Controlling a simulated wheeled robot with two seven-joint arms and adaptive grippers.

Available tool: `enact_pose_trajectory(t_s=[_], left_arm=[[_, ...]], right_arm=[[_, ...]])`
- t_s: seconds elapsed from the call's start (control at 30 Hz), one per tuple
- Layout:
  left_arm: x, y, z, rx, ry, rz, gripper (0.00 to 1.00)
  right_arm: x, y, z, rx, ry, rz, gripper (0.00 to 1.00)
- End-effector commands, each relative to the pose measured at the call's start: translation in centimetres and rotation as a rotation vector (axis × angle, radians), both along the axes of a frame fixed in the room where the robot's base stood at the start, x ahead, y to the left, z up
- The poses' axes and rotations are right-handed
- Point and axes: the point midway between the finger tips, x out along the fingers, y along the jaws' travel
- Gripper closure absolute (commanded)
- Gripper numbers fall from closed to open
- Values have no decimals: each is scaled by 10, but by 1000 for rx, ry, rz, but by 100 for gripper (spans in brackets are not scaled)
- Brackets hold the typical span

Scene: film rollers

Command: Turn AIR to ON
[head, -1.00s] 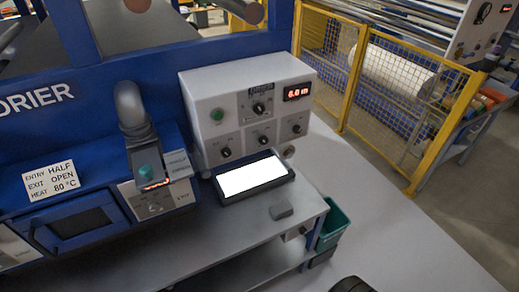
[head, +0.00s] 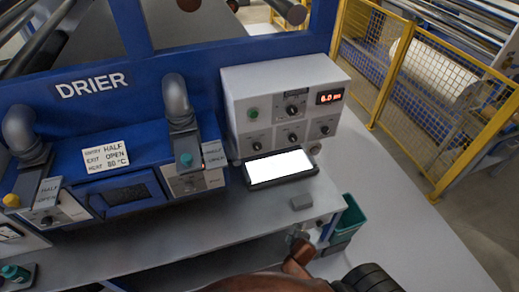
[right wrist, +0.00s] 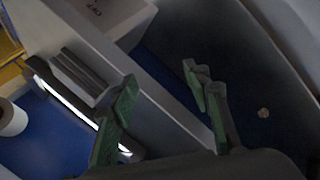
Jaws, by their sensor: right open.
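No label reading AIR can be made out. A small white panel with a dark round knob (head: 319,222) sits under the right end of the bench in the head view. In the right wrist view a pale box (right wrist: 122,14) carries lettering that seems to read OFF; no knob shows clearly on it. My right gripper (head: 297,240) is low in front of the bench's right end, near that panel, partly hidden by its own arm. In the right wrist view the right gripper (right wrist: 160,95) has its green-padded fingers apart with nothing between them. My left gripper is out of view.
A white control box (head: 285,105) with several knobs and a red display stands on the bench (head: 215,222). A lit screen (head: 280,164) and a grey block (head: 302,202) lie before it. A green bin (head: 352,216) stands right of the bench; a yellow fence (head: 440,100) is behind.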

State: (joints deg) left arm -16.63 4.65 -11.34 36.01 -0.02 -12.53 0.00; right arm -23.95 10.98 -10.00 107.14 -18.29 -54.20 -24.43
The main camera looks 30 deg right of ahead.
Motion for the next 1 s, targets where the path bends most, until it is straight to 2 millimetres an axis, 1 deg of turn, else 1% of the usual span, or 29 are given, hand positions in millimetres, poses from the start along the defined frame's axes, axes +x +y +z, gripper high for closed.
enact_pose_trajectory(t_s=[0.03,0.07,0.17,0.2,0.27,0.3,0.37,0.4,0.5,0.6,0.7,0.77,0.87,1.0], left_arm=[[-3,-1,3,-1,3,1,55],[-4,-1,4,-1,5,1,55],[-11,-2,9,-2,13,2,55],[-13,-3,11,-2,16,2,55],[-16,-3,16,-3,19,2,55],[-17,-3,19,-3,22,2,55],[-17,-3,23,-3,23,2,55],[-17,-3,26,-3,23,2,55],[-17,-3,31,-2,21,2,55],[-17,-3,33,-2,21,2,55],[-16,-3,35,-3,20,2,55],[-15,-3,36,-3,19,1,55],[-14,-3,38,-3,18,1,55],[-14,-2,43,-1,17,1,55]], right_arm=[[17,-6,21,-87,-23,80,56],[27,-9,34,-144,-34,130,56],[59,-17,82,-357,-69,305,56],[74,-18,107,-466,-83,384,56],[96,-17,148,-654,-99,513,56],[111,-13,179,-794,-106,601,56],[130,-4,223,-1013,-107,723,56],[141,4,251,-1156,-104,793,56],[157,26,304,-1462,-76,922,56],[164,43,335,-1666,-45,991,56],[169,52,350,-1771,-26,1021,56],[173,53,353,-1796,-19,1028,56],[185,51,354,-1802,-19,1028,56],[208,45,354,-1799,-17,1027,56]])
